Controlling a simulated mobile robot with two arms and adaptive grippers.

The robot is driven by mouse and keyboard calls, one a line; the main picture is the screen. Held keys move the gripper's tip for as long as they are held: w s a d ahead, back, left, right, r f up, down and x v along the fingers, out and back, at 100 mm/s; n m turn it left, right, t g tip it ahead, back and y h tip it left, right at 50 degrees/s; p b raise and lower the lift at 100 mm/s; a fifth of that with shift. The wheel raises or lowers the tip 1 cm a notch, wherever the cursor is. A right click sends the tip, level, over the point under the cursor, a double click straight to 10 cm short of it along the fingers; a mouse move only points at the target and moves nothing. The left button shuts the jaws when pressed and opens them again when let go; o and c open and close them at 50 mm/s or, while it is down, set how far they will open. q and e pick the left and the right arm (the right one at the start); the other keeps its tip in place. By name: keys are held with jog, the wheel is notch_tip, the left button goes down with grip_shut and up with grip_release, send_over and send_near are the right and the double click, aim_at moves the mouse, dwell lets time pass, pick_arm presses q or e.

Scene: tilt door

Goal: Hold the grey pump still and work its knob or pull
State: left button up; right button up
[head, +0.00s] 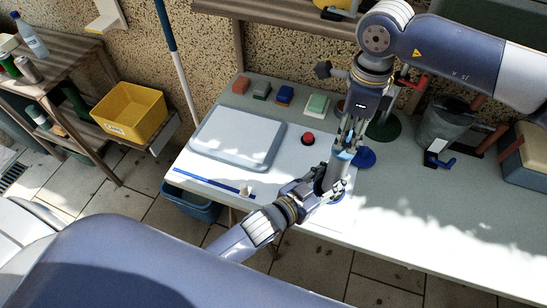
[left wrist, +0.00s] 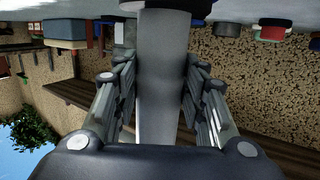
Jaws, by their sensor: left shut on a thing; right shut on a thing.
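The grey pump (head: 336,178) stands upright on the worktop, right of the middle of the head view. My left gripper (head: 328,189) is shut around its body low down, coming in from the left. In the left wrist view the pump's smooth grey cylinder (left wrist: 163,75) runs between the two fingers. My right gripper (head: 346,150) comes from above, shut at the pump's top end. The knob or pull is mostly hidden by the right fingers, so I cannot tell its exact shape.
A red button (head: 308,138), a blue disc (head: 366,158) and a green disc (head: 384,128) lie close to the pump. A grey tray (head: 233,155) is to the left, with a blue rod (head: 210,182) in front. A metal bucket (head: 442,127) stands right. The front-right worktop (head: 440,225) is clear.

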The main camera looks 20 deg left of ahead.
pick_arm(q)
jog(key=shift+f, duration=0.1)
pick_arm(e)
jog(key=shift+s+f, duration=0.1)
jog(key=shift+f, duration=0.1)
jog(key=shift+r, duration=5.05)
jog(key=shift+f, duration=5.15)
jog(key=o, duration=1)
jog(key=shift+o, duration=0.2)
jog(key=shift+r, duration=0.25)
